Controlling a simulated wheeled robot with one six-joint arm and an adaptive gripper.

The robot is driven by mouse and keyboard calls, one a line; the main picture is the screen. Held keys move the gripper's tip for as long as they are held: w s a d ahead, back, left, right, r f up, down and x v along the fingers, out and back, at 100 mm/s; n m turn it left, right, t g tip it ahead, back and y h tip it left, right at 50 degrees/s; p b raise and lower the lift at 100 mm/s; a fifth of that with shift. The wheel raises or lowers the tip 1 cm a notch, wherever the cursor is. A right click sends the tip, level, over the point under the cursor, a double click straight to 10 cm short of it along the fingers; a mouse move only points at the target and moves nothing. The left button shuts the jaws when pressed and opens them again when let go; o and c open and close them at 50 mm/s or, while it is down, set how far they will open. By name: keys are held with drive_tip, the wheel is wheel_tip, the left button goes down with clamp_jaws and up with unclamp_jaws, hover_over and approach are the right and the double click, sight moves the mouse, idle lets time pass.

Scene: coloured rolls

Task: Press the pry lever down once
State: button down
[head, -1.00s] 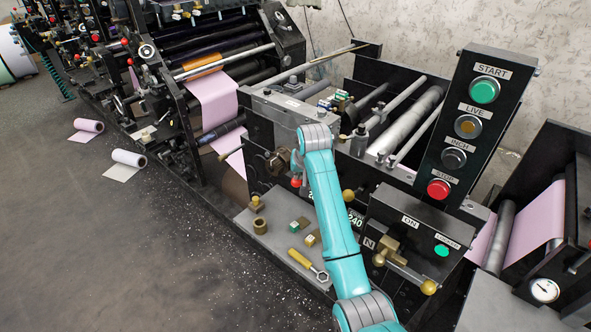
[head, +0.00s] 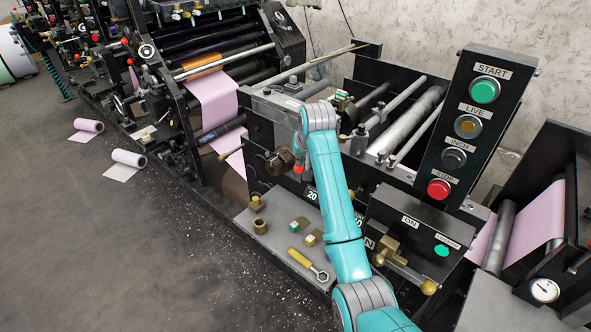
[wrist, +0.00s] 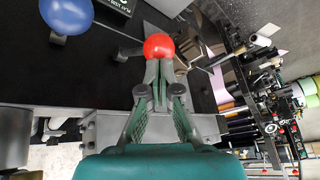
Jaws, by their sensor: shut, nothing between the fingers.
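A red ball knob (head: 298,170) shows beside the black machine side in the head view. It fits the pry lever's end, but no label confirms this. In the wrist view the red knob (wrist: 159,46) is right at my fingertips, with a thin grey rod behind it. My gripper (wrist: 160,78) is shut, its fingertips touching or almost touching the knob, which is not between them. In the head view my gripper (head: 299,154) is small and partly hidden by my arm. Most of the lever is hidden.
A blue ball knob (wrist: 67,14) is at the wrist view's upper left.

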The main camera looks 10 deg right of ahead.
wheel_tip(320, 180, up, 7)
drive_tip(key=shift+w+d, duration=0.25)
drive_tip(key=shift+d, duration=0.1)
idle(0.7)
